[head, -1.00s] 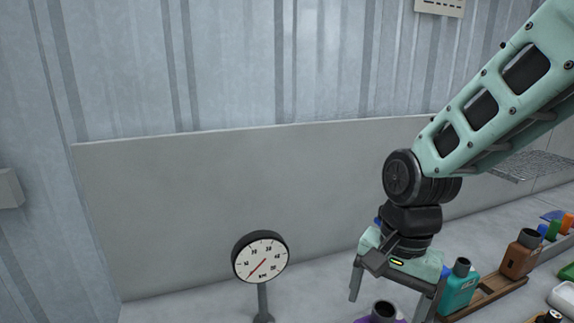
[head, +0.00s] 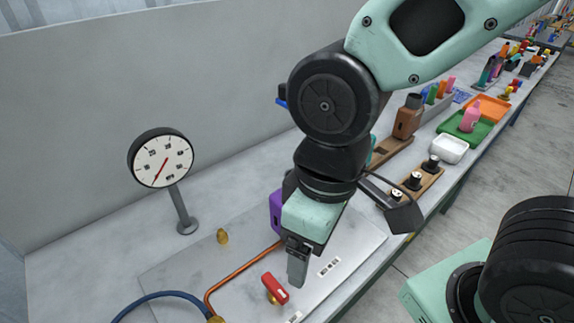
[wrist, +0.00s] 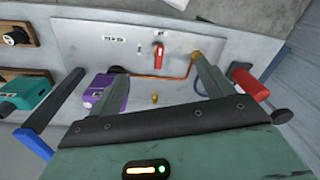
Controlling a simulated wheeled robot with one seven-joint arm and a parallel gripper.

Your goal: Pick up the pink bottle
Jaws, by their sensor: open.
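A dial gauge (head: 160,158) on a post is at left.

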